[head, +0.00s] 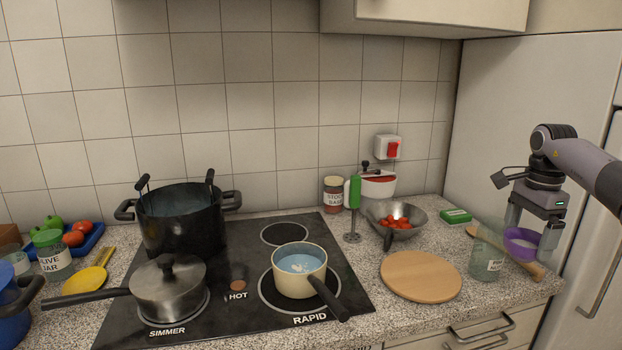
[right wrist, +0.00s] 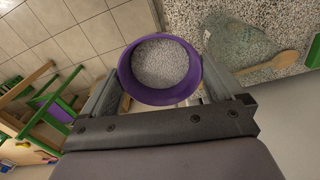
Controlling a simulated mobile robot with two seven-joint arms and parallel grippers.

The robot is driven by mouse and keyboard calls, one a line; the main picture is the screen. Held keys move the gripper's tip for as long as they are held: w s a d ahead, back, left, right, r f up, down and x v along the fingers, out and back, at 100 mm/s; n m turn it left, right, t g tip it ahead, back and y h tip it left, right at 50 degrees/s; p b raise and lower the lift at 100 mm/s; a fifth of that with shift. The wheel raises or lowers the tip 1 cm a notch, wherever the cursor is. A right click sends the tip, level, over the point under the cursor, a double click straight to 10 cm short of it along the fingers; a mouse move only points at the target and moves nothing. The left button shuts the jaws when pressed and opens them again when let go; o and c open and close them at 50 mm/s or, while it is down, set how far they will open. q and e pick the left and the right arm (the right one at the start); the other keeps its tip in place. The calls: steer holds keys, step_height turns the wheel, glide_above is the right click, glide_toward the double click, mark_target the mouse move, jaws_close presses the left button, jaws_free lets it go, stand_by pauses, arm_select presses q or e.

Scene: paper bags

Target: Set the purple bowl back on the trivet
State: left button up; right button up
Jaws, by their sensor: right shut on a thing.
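The purple bowl (head: 521,243) is at the right end of the counter, raised and beside the glass jar. My right gripper (head: 530,236) is shut on it from above. In the right wrist view the purple bowl (right wrist: 185,92) sits between the two fingers, with a speckled grey round inside its rim; I cannot tell whether that is contents. A round wooden board (head: 420,276), which looks like the trivet, lies flat and bare on the counter, left of the bowl. My left gripper is not in view.
The glass jar (head: 487,262) stands between the board and bowl, with a wooden spoon (head: 527,264) behind it. A metal colander (head: 396,221) with red pieces is behind the board.

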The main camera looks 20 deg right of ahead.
steer(key=s+a+f+n, duration=0.2)
steer(key=a+n, duration=0.4)
steer(key=a, duration=0.6)
steer(key=s+a+f+n, duration=0.3)
steer(key=a+n, duration=0.4)
steer(key=a, duration=0.6)
steer(key=s+a+f+n, duration=0.2)
steer(key=a+f+n, duration=0.3)
steer(key=a, duration=0.7)
steer(key=shift+s+a+n, duration=0.2)
steer(key=shift+s+n, duration=0.2)
steer(key=shift+n, duration=0.7)
